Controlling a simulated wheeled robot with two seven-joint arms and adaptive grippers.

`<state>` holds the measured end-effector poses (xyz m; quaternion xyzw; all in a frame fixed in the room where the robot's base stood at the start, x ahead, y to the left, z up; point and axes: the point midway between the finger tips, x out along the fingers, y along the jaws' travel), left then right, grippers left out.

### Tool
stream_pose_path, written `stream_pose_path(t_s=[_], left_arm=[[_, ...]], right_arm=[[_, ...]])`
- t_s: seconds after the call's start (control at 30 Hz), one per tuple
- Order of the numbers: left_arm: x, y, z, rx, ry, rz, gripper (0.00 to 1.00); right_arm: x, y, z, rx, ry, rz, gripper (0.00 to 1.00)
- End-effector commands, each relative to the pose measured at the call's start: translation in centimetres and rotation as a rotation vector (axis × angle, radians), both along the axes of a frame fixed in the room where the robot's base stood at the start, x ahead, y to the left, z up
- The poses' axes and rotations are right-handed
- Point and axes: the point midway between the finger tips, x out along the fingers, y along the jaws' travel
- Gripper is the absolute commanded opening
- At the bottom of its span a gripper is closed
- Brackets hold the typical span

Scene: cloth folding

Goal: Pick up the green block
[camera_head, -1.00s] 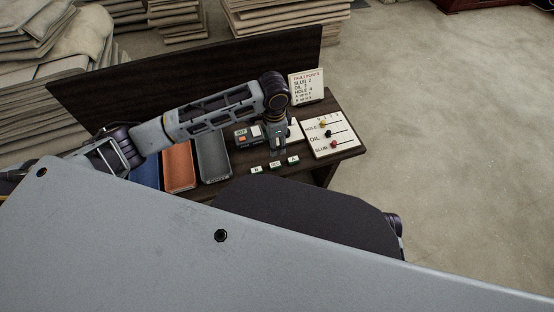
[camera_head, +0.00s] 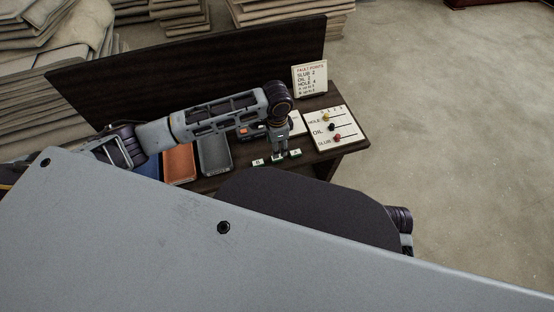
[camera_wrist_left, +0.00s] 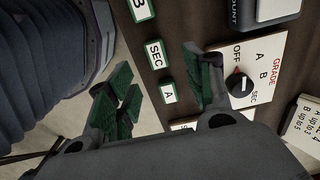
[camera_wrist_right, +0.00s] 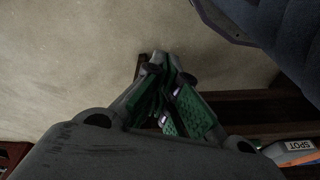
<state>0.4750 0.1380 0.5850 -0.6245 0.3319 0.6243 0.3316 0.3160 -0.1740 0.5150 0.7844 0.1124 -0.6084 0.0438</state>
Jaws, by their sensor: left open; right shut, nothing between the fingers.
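Several small green-sided blocks with white lettered tops lie on the dark table. In the left wrist view they read B (camera_wrist_left: 142,9), SEC (camera_wrist_left: 158,53) and A (camera_wrist_left: 168,93). In the head view, block B (camera_head: 258,162) and block A (camera_head: 295,153) show, with my gripper hiding most of the middle one. My left gripper (camera_head: 279,155) points down over the row, open; in its wrist view the fingers (camera_wrist_left: 160,92) lie either side of block A, with no contact visible. My right gripper (camera_wrist_right: 165,95) is shut and empty, away from the blocks.
An orange tray (camera_head: 179,164) and a grey tray (camera_head: 214,155) lie left. A grade panel with a black knob (camera_wrist_left: 240,85) is close to my left finger.

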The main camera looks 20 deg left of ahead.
Motion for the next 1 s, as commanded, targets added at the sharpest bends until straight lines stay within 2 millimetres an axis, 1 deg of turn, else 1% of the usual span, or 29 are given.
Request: stream_pose_path(t_s=[0.03, 0.2, 0.43, 0.67, 0.87, 1.0], left_arm=[[0.0, 0.0, -0.8, 0.0, 0.001, 0.0, 0.52], [-0.1, 0.0, -2.0, 0.0, 0.001, -0.001, 0.52], [0.0, 0.0, -2.1, 0.0, 0.0, 0.0, 0.52], [0.0, 0.0, -2.2, 0.0, 0.0, 0.0, 0.52], [-0.2, 0.0, -3.1, 0.001, 0.001, 0.0, 0.52], [-0.3, -0.1, -4.3, 0.002, 0.001, 0.0, 0.52]], right_arm=[[0.1, 0.1, 0.2, 0.002, -0.006, 0.001, 0.0], [0.1, 0.2, 1.3, 0.01, -0.024, 0.002, 0.0], [-0.5, 0.2, 1.3, 0.01, -0.014, 0.005, 0.0], [-0.5, 0.2, 1.0, 0.009, -0.012, 0.005, 0.0], [-0.3, 0.3, 1.2, 0.012, -0.02, 0.006, 0.0], [0.1, 0.4, 2.3, 0.019, -0.044, 0.007, 0.0]])
